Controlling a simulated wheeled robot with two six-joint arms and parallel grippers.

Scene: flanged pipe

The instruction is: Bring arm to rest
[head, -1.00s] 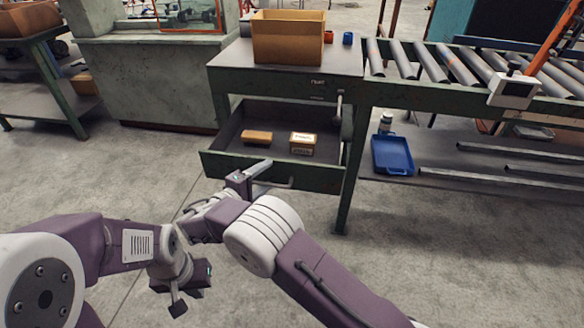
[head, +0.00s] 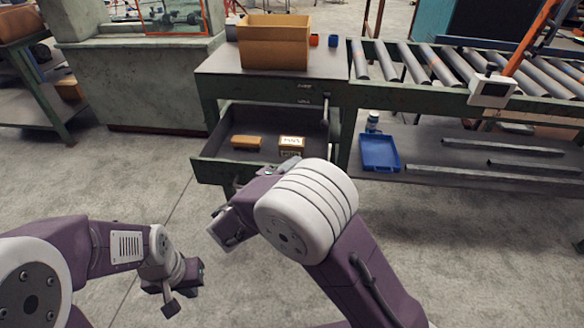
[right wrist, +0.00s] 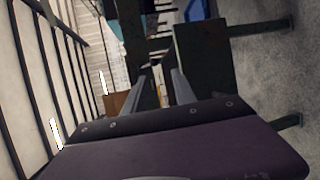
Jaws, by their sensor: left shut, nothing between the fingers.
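My left gripper (head: 184,294) is shut and empty at the lower left of the head view, over bare floor. My right arm comes up from the bottom right, its wrist in front of the open drawer (head: 207,172) of the green workbench. My right gripper is mostly hidden behind my own arm in the head view. In the right wrist view, the right gripper (right wrist: 163,85) shows two fingers apart with nothing between them. The drawer holds a plain brown box (head: 246,142) and a labelled box (head: 291,146).
A large cardboard box (head: 273,46) and small orange and blue items stand on the workbench (head: 335,82). A roller conveyor (head: 440,75) runs to the right. A blue tray (head: 380,153) and a bottle (head: 373,121) are on the shelf below. Grey floor is free in front.

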